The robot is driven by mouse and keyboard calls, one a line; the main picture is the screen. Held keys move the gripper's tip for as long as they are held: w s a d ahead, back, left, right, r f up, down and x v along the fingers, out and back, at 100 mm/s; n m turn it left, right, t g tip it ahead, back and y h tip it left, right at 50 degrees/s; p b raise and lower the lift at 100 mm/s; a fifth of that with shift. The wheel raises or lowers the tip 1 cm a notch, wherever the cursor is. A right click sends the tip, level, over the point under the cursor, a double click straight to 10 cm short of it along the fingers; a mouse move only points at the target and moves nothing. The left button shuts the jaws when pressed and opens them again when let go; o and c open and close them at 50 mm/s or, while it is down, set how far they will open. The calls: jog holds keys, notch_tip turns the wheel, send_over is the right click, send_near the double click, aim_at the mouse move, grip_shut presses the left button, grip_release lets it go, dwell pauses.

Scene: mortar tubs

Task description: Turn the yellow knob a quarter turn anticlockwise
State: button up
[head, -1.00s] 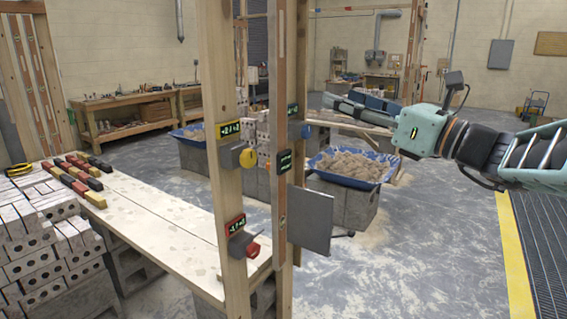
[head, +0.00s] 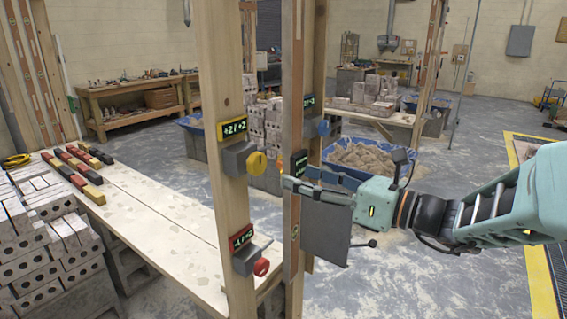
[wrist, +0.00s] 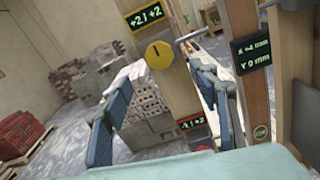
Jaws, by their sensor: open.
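The yellow knob (head: 257,162) sticks out from a grey box on a wooden post, below a yellow-framed display (head: 232,130) reading about +2 and +2. In the wrist view the yellow knob (wrist: 159,54) shows its round face with a short dark mark near the top. My gripper (head: 291,174) is open and empty, its fingers pointing left at the knob, with a small gap seen in the head view. In the wrist view the fingertips of my gripper (wrist: 160,60) lie on either side of the knob. I cannot tell their exact distance from it.
A red knob (head: 261,267) sits lower on the same post. A blue knob (head: 323,127) is on another post. A second upright (head: 292,80) and a grey plate (head: 327,232) stand close to my fingers. A plank table (head: 150,215) lies left.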

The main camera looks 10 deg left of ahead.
aim_at(261, 165)
jog(key=x, duration=1)
jog(key=shift+s+r, duration=0.1)
jog(key=c, duration=1.2)
